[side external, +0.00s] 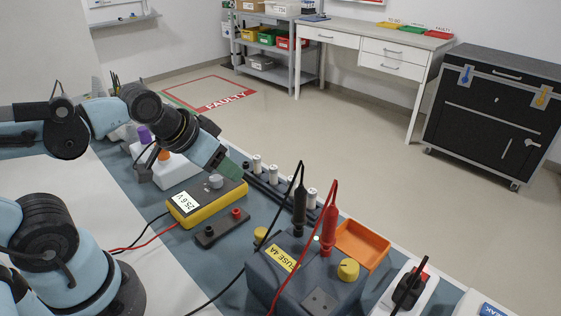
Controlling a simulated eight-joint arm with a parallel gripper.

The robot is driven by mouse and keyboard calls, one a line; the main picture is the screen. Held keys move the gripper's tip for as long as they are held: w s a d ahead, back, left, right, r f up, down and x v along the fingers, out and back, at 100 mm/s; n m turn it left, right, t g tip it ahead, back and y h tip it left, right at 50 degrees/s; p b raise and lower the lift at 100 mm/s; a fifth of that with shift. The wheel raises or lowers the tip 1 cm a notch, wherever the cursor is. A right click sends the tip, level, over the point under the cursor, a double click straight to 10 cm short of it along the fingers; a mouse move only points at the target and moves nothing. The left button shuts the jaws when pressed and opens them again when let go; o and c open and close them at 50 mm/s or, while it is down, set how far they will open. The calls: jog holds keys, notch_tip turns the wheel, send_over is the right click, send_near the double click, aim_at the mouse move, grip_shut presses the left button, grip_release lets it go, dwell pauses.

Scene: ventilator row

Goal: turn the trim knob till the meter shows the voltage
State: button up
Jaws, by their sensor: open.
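The yellow meter (207,204) lies on the blue-grey bench mat, and its display (186,203) appears to read 25.6 V. A grey dial (215,181) sits on the meter's face. A dark blue-grey power unit (300,283) stands at the front with a "FUSE 4A" label. A yellow knob (348,269) on its right side looks like the trim knob. A black probe (299,212) and a red probe (328,230) stand upright in its top.
An orange tray (362,245) lies behind the unit. A smaller yellow knob (260,236), a dark terminal block (221,228) and loose leads surround the meter.

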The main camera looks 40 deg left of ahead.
jog(key=shift+o, duration=0.7)
notch_tip(320, 180, up, 12)
jog(key=m+g, duration=0.7)
jog(key=m, duration=1.3)
send_over(350, 266)
jog(key=shift+m, duration=0.4)
notch_tip(350, 266, down, 17)
jog(key=shift+r, duration=0.1)
